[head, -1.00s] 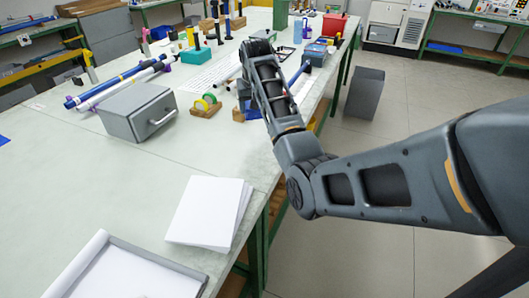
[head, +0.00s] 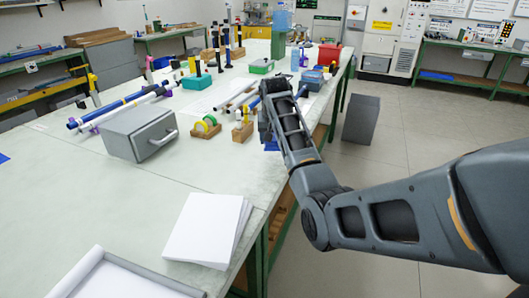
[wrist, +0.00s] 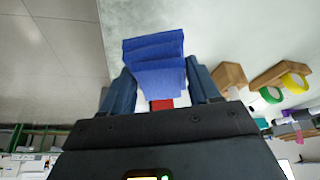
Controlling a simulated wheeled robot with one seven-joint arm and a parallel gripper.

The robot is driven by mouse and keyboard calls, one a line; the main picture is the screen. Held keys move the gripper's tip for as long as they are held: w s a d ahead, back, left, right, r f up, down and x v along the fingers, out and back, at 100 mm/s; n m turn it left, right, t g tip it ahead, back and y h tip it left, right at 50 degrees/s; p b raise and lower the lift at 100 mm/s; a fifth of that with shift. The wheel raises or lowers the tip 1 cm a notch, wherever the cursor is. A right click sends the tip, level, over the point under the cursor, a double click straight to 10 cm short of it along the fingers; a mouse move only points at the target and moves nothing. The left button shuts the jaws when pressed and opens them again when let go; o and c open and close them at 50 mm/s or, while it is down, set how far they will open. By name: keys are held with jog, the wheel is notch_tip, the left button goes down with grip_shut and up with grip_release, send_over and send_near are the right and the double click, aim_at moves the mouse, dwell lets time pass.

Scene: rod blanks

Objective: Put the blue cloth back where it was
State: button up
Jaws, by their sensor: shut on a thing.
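The blue cloth (wrist: 155,60) is folded in layers and held between the two fingers of my gripper (wrist: 159,70) in the wrist view. In the head view a small blue patch of the cloth (head: 271,146) shows below my gripper (head: 267,132), near the right edge of the pale table (head: 120,200). My arm hides most of the gripper there. I cannot tell whether the cloth touches the table top.
Wooden tape holders (head: 207,131) stand left of my gripper, with a grey drawer box (head: 140,132) farther left. White paper (head: 208,228) lies at the front. Blue-ended rods (head: 300,93) and a red bin (head: 329,54) are beyond. The table between paper and holders is bare.

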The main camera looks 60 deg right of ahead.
aim_at(264, 160)
jog(key=shift+w+a+f, duration=0.35)
jog(key=shift+w+f, duration=0.1)
jog(key=shift+w, duration=0.15)
jog(key=shift+w+a+f, duration=0.35)
jog(key=shift+w+f, duration=0.05)
jog(key=shift+w, duration=0.15)
jog(key=shift+f, duration=2)
jog(key=shift+f, duration=0.15)
jog(key=o, duration=1)
